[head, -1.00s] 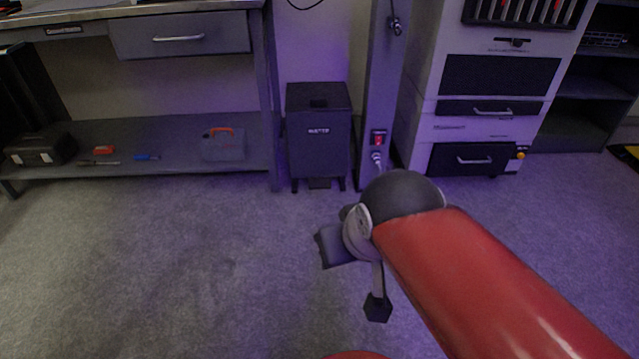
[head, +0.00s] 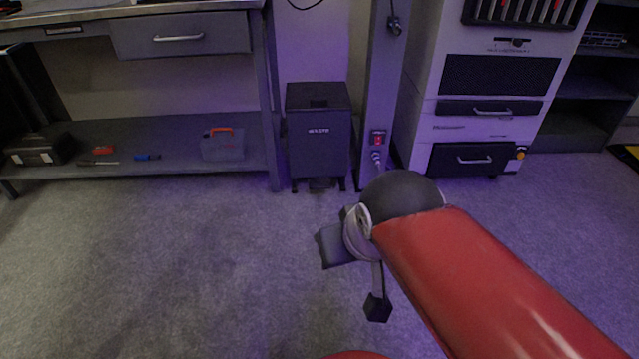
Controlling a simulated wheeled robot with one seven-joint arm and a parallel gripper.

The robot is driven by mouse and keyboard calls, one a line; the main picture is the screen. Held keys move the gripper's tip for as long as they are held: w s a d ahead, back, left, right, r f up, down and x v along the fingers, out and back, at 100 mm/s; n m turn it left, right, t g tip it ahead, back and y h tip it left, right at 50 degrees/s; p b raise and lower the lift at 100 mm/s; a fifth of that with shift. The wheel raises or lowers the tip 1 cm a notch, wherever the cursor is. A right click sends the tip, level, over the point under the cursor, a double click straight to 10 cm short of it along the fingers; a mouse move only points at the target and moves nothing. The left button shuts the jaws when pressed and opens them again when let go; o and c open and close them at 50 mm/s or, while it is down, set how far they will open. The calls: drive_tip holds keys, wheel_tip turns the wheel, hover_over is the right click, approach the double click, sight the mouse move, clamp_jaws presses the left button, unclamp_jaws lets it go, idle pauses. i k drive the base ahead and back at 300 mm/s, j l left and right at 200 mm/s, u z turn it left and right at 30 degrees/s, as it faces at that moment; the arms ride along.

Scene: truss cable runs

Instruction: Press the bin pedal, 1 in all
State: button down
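The waste bin (head: 318,150) is a dark box on short legs, standing upright against the wall in the head view, with "WASTE" lettered on its front. Its lid (head: 317,96) looks shut. The pedal (head: 322,184) is a small dark plate low at the bin's front, between the legs. My gripper (head: 354,277) is at the end of my red arm, in front of the bin and nearer the camera, apart from the pedal in the picture. Two dark finger parts show spread apart, with nothing seen between them.
A workbench (head: 190,120) with a lower shelf of tools stands left of the bin. A grey post (head: 380,90) with a red switch (head: 378,139) stands just right of it, then a white cabinet (head: 490,100). The carpet in front is clear.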

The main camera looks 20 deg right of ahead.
sight(318, 182)
drive_tip(key=i, duration=0.65)
drive_tip(key=i+l, duration=0.15)
drive_tip(key=i, duration=0.45)
